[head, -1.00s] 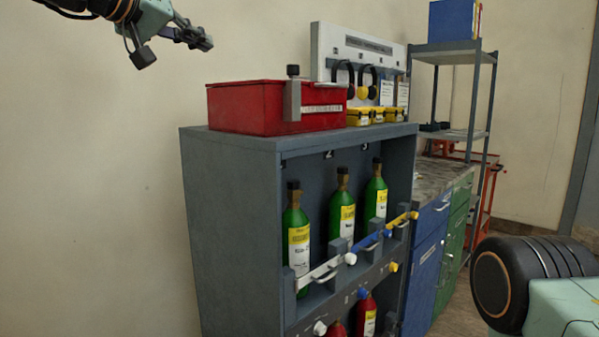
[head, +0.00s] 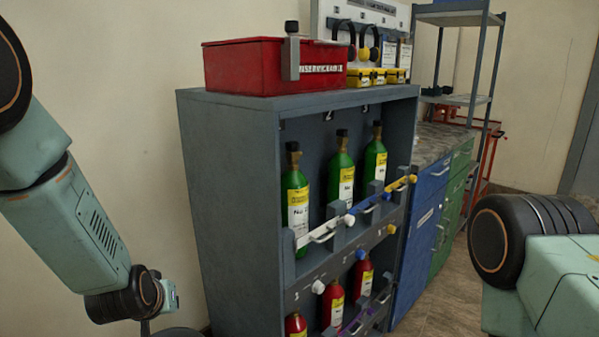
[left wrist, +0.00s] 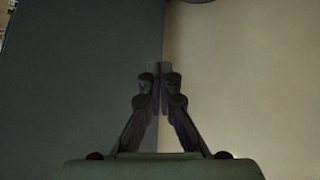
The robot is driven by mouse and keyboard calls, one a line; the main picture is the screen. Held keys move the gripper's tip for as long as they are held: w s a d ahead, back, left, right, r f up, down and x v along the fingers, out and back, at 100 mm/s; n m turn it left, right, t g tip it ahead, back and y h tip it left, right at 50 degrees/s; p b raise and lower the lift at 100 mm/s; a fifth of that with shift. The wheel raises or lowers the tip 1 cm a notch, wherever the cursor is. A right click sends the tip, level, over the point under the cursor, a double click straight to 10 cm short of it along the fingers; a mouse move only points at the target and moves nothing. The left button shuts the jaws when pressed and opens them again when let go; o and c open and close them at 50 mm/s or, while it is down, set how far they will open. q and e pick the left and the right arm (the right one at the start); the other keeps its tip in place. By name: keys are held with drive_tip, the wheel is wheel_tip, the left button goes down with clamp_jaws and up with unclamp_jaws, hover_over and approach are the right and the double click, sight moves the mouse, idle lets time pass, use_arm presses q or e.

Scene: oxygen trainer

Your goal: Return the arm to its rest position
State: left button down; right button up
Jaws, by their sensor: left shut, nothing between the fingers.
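My left arm (head: 65,215) comes in from the left in the head view and bends down beside the left side of the grey cabinet (head: 228,190). Its gripper is hidden or below the frame there. In the left wrist view my left gripper (left wrist: 161,72) is shut with nothing between its fingers. Behind it are a dark grey surface on the left and a beige wall on the right. Part of my right arm (head: 540,250) shows at the lower right of the head view; its gripper is not seen.
The cabinet holds green bottles (head: 341,180) above and red bottles (head: 334,303) below, behind bars with handles. A red box (head: 250,68) and yellow cases (head: 362,77) stand on top. A blue and green counter (head: 418,225) and a shelf rack (head: 468,98) stand to the right.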

use_arm(q)
drive_tip(key=s+d+f+g, duration=0.1)
drive_tip(key=s+f, duration=0.5)
drive_tip(key=s, duration=0.6)
drive_tip(key=s+d+f+m+g, duration=0.1)
drive_tip(key=s+f+g, duration=0.3)
drive_tip(key=s, duration=0.9)
drive_tip(key=s+d+f+m+g+h, duration=0.1)
drive_tip(key=s+f+g, duration=0.2)
drive_tip(key=s+f, duration=0.6)
drive_tip(key=s, duration=0.3)
drive_tip(key=shift+s+d+f, duration=0.2)
drive_tip(key=shift+s+f, duration=0.1)
drive_tip(key=shift+s, duration=0.1)
drive_tip(key=shift+r, duration=0.1)
